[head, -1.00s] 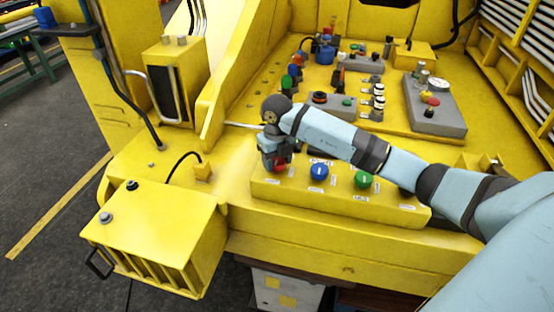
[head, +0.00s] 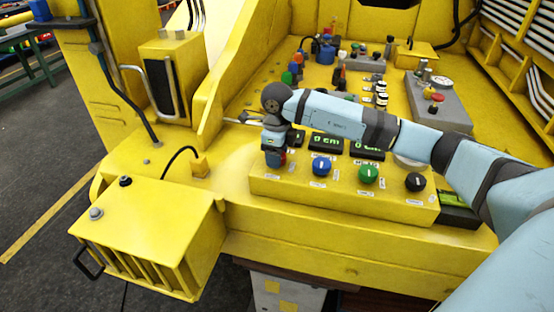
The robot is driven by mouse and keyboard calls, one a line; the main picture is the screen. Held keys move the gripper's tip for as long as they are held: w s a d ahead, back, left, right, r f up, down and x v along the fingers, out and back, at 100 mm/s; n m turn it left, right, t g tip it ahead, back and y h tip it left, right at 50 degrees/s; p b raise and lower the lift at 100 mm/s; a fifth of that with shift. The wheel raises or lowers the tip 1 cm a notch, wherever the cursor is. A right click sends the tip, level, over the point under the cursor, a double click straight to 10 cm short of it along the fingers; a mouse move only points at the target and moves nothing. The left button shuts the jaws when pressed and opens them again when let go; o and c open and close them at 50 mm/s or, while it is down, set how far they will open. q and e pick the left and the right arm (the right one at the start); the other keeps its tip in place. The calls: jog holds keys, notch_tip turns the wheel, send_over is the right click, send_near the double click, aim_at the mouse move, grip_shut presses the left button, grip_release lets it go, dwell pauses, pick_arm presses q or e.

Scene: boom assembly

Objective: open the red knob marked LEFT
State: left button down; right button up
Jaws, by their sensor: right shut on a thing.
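The yellow control box (head: 345,205) has a row of knobs on its sloped top. The red knob (head: 281,159) is at the left end, mostly hidden by my right gripper (head: 273,158). My right gripper points down and is shut on the red knob. Small white labels lie by the knobs, but their words are too small to read. My left gripper is not in view.
A blue knob (head: 321,166), a green knob (head: 368,174) and a black knob (head: 416,182) continue the row to the right. Green-lit displays (head: 326,142) sit behind them. Panels with several buttons stand farther back. A yellow slatted box (head: 150,240) is at front left.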

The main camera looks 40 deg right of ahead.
jog(key=n+b, duration=0.1)
jog(key=n, duration=0.1)
jog(key=shift+f+n+b, duration=0.15)
jog(key=shift+n+b, duration=0.2)
jog(key=shift+n, duration=0.05)
jog(key=n+b, duration=0.1)
jog(key=n, duration=0.1)
jog(key=shift+n+b, duration=0.3)
jog(key=shift+n, duration=0.1)
jog(key=shift+n+b, duration=0.6)
jog(key=shift+n, duration=0.5)
jog(key=shift+n+b, duration=0.4)
jog(key=shift+n, duration=0.4)
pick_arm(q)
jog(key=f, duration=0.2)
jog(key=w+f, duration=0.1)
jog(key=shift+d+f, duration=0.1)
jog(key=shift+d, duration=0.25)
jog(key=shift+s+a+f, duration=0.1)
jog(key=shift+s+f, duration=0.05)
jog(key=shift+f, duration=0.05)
pick_arm(e)
jog(key=shift+r, duration=0.2)
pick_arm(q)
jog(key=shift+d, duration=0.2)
pick_arm(e)
jog(key=o, duration=0.9)
